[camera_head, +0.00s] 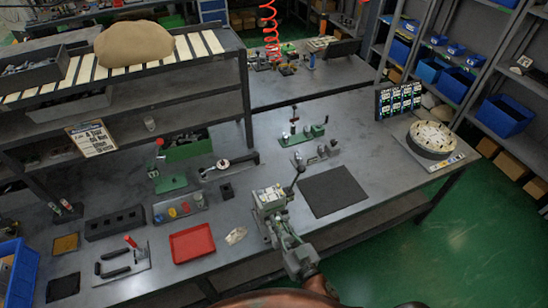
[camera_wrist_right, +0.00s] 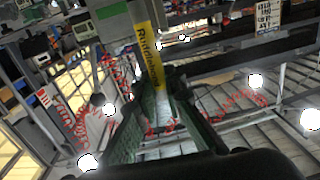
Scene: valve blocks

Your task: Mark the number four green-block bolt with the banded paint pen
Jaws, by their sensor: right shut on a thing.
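My right gripper (camera_head: 271,198) is over the front middle of the bench. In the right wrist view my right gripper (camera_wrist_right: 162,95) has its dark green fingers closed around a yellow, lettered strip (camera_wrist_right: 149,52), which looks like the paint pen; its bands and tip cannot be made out. A green block (camera_head: 188,148) stands at the back left, with a flat green plate (camera_head: 172,183) in front of it. Another green block (camera_head: 302,135) with a red-topped post stands farther back, beyond my right gripper. Bolt numbers are too small to read. My left gripper is out of view.
A dark mat (camera_head: 333,191) lies right of my right gripper. A red tray (camera_head: 192,243) and a long black block (camera_head: 115,223) lie left. A round turntable (camera_head: 432,138) and a lit panel (camera_head: 398,99) stand at the right end. A shelf (camera_head: 125,65) overhangs the back left.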

